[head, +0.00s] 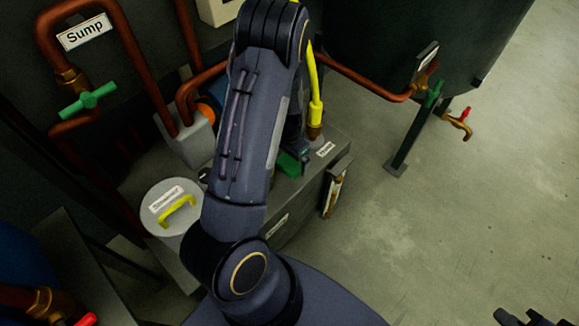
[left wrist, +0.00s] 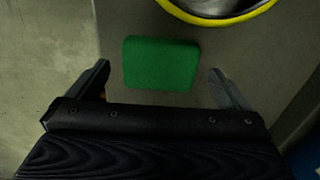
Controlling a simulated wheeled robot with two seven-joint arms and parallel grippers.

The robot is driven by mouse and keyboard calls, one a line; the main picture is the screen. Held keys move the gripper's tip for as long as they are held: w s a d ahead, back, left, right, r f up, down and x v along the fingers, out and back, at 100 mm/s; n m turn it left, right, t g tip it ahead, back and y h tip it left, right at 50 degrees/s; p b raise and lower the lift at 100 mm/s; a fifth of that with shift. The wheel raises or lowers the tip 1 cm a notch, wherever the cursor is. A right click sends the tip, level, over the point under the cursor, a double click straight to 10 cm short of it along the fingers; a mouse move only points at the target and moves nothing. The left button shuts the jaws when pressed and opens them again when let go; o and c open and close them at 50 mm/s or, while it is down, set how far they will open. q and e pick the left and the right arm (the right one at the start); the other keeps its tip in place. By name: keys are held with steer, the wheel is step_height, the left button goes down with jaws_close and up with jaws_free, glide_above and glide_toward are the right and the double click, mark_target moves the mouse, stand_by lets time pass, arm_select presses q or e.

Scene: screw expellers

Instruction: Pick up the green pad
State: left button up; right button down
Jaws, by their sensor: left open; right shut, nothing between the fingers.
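The green pad (head: 289,165) lies on the grey box top, partly hidden behind my left arm in the head view. The left wrist view shows it whole as a flat green square with rounded corners (left wrist: 160,63). My left gripper (left wrist: 160,82) is open, with one finger on each side of the pad in that view. I cannot tell its height above the pad, and nothing is between its fingers that I can see as held. In the head view my left gripper (head: 303,152) is mostly hidden by the arm. My right gripper (head: 530,318) shows only partly at the bottom right edge, away from the pad.
A yellow-rimmed round opening (left wrist: 220,8) is close to the pad. On the box, a round lid with a yellow handle (head: 177,211) is to the left. A yellow hose (head: 314,85) and copper pipes (head: 365,84) run near my left arm. Floor at right is clear.

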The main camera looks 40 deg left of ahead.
arm_select(q)
step_height(320, 180, down, 2)
steer(key=shift+f, duration=0.1)
steer(key=c, duration=1)
steer(key=shift+r, duration=0.2)
steer(key=shift+r, duration=0.25)
step_height(320, 180, up, 2)
steer(key=shift+r+p, duration=0.15)
steer(key=shift+p, duration=0.5)
steer(key=w+d+r+p, duration=0.2)
steer(key=d+r+p, duration=0.2)
steer(key=d+r, duration=0.6)
steer(key=d, duration=0.4)
steer(key=shift+w, duration=0.35)
steer(key=shift+a, duration=0.1)
